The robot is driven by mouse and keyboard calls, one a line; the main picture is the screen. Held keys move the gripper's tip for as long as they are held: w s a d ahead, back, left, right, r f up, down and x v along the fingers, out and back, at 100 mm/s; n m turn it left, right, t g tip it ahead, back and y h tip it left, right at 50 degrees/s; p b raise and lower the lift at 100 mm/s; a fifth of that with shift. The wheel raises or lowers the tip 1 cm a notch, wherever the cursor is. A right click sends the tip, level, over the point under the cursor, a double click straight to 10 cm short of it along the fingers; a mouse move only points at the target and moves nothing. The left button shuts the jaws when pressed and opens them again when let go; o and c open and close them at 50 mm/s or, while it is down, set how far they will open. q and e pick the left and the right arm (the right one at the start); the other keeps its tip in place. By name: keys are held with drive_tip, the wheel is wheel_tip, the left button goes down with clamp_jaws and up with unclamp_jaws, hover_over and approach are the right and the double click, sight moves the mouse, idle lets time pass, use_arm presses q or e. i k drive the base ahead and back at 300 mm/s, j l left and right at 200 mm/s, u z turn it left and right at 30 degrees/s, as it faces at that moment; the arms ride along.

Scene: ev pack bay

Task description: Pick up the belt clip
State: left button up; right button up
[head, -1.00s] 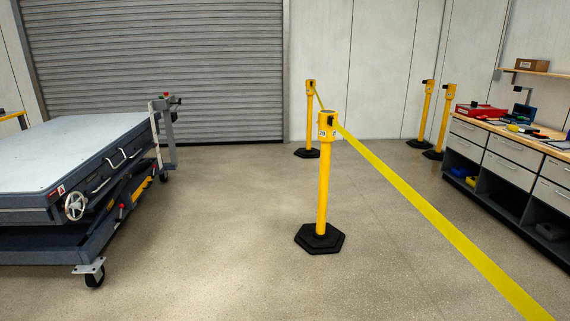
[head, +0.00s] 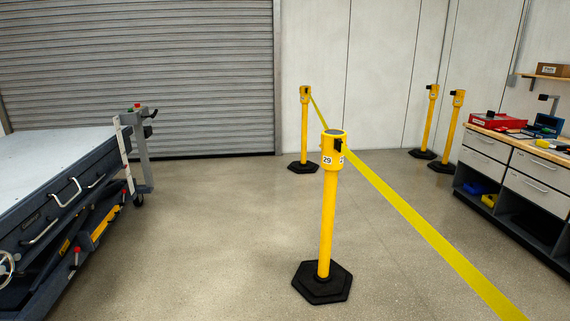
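The nearest yellow post (head: 328,205), labelled 29, stands upright on a black hexagonal base in the middle of the head view. A small black clip (head: 338,145) shows on the right side of its head; I cannot tell whether it is the belt clip of the task. A yellow belt (head: 420,225) runs from beside the post's head down to the lower right, and its near end is out of frame. Another length of belt goes back to a farther yellow post (head: 304,128). Neither of my grippers is in view.
A lift cart (head: 75,215) with a flat grey top stands at the left. A workbench (head: 520,175) with drawers and tools is at the right. Two more yellow posts (head: 427,120) stand near the back wall. The floor between cart and near post is clear.

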sight(340, 141)
drive_tip(key=i, duration=1.45)
drive_tip(key=i+j+z, duration=0.1)
drive_tip(key=i+z, duration=0.25)
drive_tip(key=i+j+z, duration=0.3)
drive_tip(key=i, duration=0.25)
drive_tip(key=i+j+z, duration=0.35)
drive_tip(key=i+l, duration=0.1)
